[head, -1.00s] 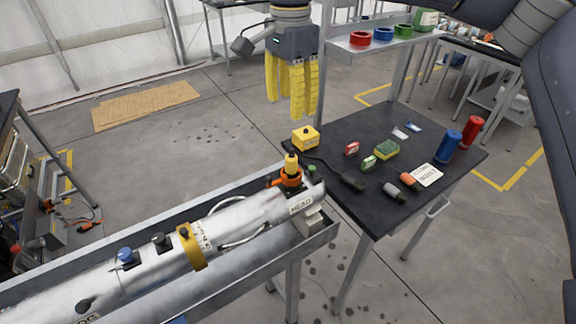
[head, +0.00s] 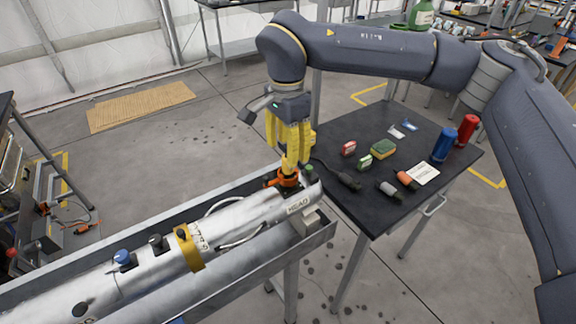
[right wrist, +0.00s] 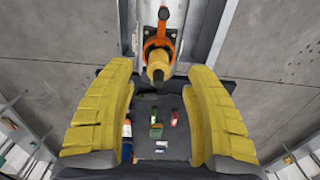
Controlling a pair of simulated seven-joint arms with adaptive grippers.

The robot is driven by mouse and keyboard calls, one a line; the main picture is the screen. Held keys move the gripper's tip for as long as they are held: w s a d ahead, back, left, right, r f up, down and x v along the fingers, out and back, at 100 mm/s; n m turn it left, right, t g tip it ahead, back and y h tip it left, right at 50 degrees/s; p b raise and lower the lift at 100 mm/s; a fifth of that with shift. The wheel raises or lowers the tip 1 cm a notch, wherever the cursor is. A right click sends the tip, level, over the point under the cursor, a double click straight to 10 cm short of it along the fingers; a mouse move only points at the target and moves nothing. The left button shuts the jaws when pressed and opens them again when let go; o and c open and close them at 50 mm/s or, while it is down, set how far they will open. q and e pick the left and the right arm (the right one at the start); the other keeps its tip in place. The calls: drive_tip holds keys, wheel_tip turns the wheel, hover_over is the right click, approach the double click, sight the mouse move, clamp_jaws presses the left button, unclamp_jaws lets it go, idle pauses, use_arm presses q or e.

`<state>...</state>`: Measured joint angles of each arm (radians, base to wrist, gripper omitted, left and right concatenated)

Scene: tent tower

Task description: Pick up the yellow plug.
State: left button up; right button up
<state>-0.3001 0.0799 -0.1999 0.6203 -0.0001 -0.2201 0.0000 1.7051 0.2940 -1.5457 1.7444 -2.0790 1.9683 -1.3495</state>
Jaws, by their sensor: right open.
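The yellow plug (right wrist: 157,66) stands upright in an orange ring-shaped socket (head: 286,180) at the head end of the silver cylinder (head: 235,222). My right gripper (head: 288,158) has come down to it from above, and its yellow fingers largely hide the plug in the head view. In the right wrist view the two fingers are spread wide and the plug's tip lies between the fingertips, with a gap on both sides. The orange socket (right wrist: 160,42) shows there just beyond. My left gripper is not in view.
The cylinder lies in a grey metal trough (head: 255,258). A green knob (head: 309,170) sits close to the socket.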

drive_tip(key=shift+d+f, duration=0.1)
drive_tip(key=shift+f, duration=1.95)
clamp_jaws()
